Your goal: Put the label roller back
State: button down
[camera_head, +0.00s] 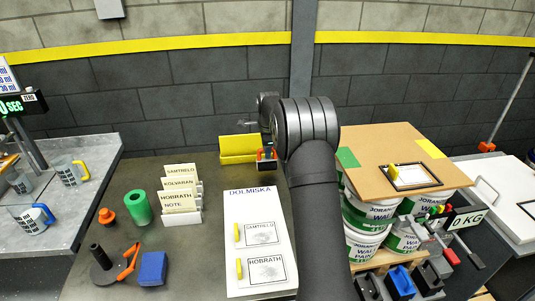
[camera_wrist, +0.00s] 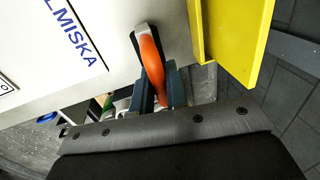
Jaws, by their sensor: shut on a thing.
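My gripper (camera_wrist: 160,92) is shut on an orange-handled tool with a dark end, which I take to be the label roller (camera_wrist: 151,62). In the wrist view the orange part lies between the two blue-grey fingers, and the dark end points away from my gripper. In the head view my gripper (camera_head: 267,165) is at the back of the table, just right of the yellow holder (camera_head: 238,146). Only a small red-orange part of the tool shows there. The yellow holder (camera_wrist: 232,40) is beside the tool in the wrist view, apart from it. My arm hides part of the table.
A white DOLMISKA board (camera_head: 258,210) with two framed labels lies in front of the gripper. A card rack (camera_head: 182,205), green roll (camera_head: 139,207), blue block (camera_head: 152,268) and black post (camera_head: 101,256) stand left. Stacked pails (camera_head: 368,212) under a brown board (camera_head: 385,150) stand right.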

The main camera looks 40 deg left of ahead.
jog(key=shift+f, duration=0.65)
jog(key=shift+f, duration=0.15)
jog(key=c, duration=1.4)
grip_release()
notch_tip(320, 180, up, 12)
jog(key=s+d, duration=0.1)
jog(key=shift+s+d, duration=0.3)
jog(key=shift+f, duration=0.1)
jog(key=f, duration=0.4)
jog(key=w+a+f, duration=0.1)
jog(key=f, duration=0.6)
jog(key=shift+w+a+f, duration=0.3)
jog(key=shift+a+f, duration=0.05)
jog(key=shift+f, duration=0.05)
jog(key=shift+r, duration=2)
